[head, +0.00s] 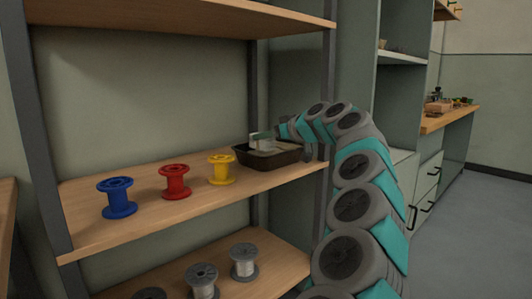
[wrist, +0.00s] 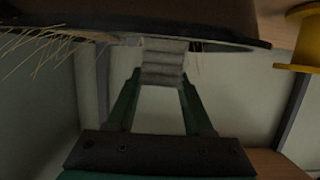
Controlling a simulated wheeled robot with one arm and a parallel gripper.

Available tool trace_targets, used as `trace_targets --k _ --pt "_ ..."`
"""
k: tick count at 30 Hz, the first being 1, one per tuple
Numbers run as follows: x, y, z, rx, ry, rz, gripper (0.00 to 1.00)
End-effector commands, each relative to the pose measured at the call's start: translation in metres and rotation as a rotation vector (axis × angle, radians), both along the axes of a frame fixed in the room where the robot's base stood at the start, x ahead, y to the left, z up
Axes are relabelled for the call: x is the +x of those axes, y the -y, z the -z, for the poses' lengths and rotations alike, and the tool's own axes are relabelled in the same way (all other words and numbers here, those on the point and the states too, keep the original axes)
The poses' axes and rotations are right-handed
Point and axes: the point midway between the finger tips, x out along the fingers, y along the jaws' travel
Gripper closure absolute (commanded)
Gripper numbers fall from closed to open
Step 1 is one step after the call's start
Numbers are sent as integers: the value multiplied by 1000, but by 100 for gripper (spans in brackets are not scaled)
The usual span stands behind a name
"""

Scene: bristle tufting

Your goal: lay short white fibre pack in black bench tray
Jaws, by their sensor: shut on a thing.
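A dark tray (head: 268,159) stands on the middle shelf, to the right of the yellow spool. Pale packs (head: 262,141) show in it and just above its rim; I cannot tell their fibre lengths here. My gripper (head: 283,133) reaches over the tray from the right. In the wrist view, my gripper (wrist: 161,82) is shut on a short whitish ribbed pack (wrist: 164,62). The tray's dark side (wrist: 130,15) fills the top, close to the pack, with thin pale fibres (wrist: 35,42) sticking out at the left. Whether the held pack touches the tray is unclear.
Blue (head: 117,198), red (head: 175,181) and yellow (head: 221,169) spools stand left of the tray. Grey spools (head: 202,280) sit on the shelf below. A shelf (head: 180,15) hangs overhead, and a post (head: 329,100) stands near my arm. A cluttered wooden bench (head: 450,118) is at far right.

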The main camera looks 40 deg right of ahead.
Motion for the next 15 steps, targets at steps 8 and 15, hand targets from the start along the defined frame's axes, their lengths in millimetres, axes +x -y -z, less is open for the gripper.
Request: trace_targets --k 8,15 --pt "0 -2 21 1 -3 -5 100" --pt "0 -1 45 2 0 -3 100"
